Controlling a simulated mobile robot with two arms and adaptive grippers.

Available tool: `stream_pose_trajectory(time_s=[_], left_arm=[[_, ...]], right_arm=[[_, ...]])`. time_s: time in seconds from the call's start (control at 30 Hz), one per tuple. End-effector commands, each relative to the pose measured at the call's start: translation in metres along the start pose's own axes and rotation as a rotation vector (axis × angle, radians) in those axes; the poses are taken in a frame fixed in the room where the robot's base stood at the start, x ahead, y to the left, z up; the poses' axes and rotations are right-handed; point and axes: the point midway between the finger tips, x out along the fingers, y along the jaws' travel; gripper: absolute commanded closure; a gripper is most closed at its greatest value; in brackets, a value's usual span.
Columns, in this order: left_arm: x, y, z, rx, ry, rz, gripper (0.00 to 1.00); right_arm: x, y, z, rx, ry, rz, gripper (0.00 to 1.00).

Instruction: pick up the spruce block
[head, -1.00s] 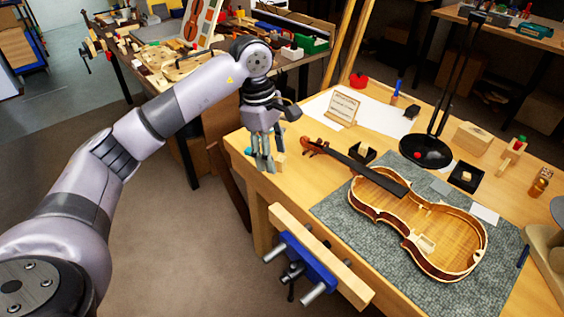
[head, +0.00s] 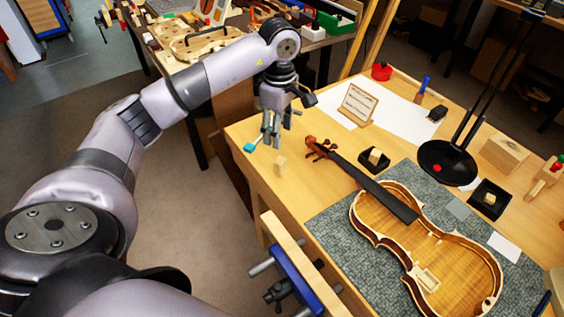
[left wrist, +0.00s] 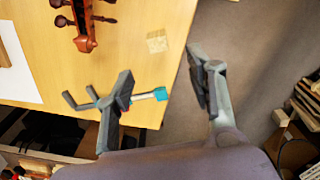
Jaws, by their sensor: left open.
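A small pale wooden block, which looks like the spruce block (head: 280,166), stands on the bench near its left edge. It also shows in the left wrist view (left wrist: 158,41), on the bench ahead of the fingers. My left gripper (head: 271,141) is open and empty, just above and behind the block in the head view. In the left wrist view its fingers (left wrist: 158,95) are spread wide, with the block beyond them and apart from both. My right gripper is not in view.
A turquoise-ended tool (head: 249,148) lies close to the fingers at the bench edge. The violin's scroll (head: 318,148) is right of the gripper; its open body (head: 430,240) lies on a grey mat. A blue vise (head: 305,279) juts from the front edge.

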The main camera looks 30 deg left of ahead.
Motion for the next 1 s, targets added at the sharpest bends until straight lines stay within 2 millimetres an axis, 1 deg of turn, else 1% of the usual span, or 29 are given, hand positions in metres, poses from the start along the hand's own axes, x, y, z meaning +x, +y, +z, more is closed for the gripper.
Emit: stream_pose_trajectory(time_s=[0.03,0.13,0.2,0.3,0.5,0.57,0.7,0.8,0.9,1.0], left_arm=[[0.011,-0.001,0.0,-0.001,0.0,-0.006,0.5],[0.033,-0.001,0.001,-0.001,-0.001,-0.004,0.5],[0.046,-0.001,0.0,-0.001,0.0,-0.004,0.5],[0.06,0.0,0.0,-0.001,-0.001,-0.002,0.5],[0.073,0.001,0.0,-0.001,-0.001,0.0,0.5],[0.079,0.001,0.0,-0.001,-0.001,-0.003,0.5],[0.1,0.002,-0.001,-0.002,-0.001,-0.003,0.5],[0.114,0.003,-0.001,-0.001,-0.002,-0.001,0.5],[0.121,0.003,-0.001,-0.001,-0.001,0.0,0.5],[0.123,0.003,-0.002,-0.001,-0.001,0.001,0.5]], right_arm=[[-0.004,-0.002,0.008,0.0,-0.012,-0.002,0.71],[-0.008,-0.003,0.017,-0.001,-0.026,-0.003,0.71],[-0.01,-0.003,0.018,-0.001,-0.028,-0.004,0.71],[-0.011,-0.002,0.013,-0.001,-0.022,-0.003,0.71],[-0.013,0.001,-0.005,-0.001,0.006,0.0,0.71],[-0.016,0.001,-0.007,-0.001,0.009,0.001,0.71],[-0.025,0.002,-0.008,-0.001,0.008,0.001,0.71],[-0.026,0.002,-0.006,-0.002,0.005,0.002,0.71],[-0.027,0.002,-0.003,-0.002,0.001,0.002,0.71],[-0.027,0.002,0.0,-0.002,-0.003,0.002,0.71]])
